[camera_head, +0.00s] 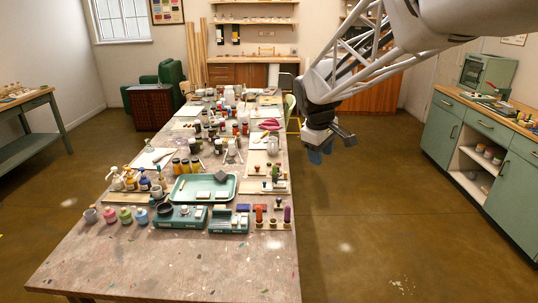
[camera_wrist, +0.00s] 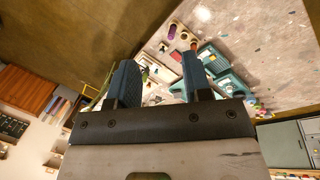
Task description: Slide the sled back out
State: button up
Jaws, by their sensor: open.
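My gripper (camera_head: 320,152) is open and empty, in the air off the right edge of the table. In the wrist view, its two blue fingers stand wide apart (camera_wrist: 160,80). Two teal bench devices stand near the front of the table: a larger one (camera_head: 180,218) and a smaller one (camera_head: 228,222) to its right. The devices also show in the wrist view (camera_wrist: 213,58), beyond the right finger and partly hidden by it. I cannot tell which part is the sled; it is too small to make out. My gripper is well apart from both devices.
A teal tray (camera_head: 233,190) with a grey block lies behind the devices. Coloured pots (camera_head: 108,215) stand to their left, and an orange and a purple upright piece (camera_head: 287,214) to their right. Bottles and jars crowd the table behind. The table's front (camera_head: 170,270) is bare.

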jog(key=w+a+f+n+h, duration=0.1)
jog(key=w+a+f+n, duration=0.3)
jog(key=w, duration=0.7)
jog(key=w+a+f+n, duration=0.2)
jog(key=w+a+f, duration=0.35)
jog(key=w, duration=0.55)
jog(key=w+a+f+n, duration=0.3)
jog(key=w+a+f, duration=0.2)
jog(key=w+f, duration=0.3)
jog(key=w+a+f+n+h, duration=0.1)
jog(key=w+a+f+n, duration=0.3)
jog(key=w+f, duration=0.5)
jog(key=shift+a+f, duration=0.85)
jog(key=shift+f, duration=0.25)
jog(key=shift+x, duration=3.9)
jog(key=shift+d, duration=0.15)
grip_shut()
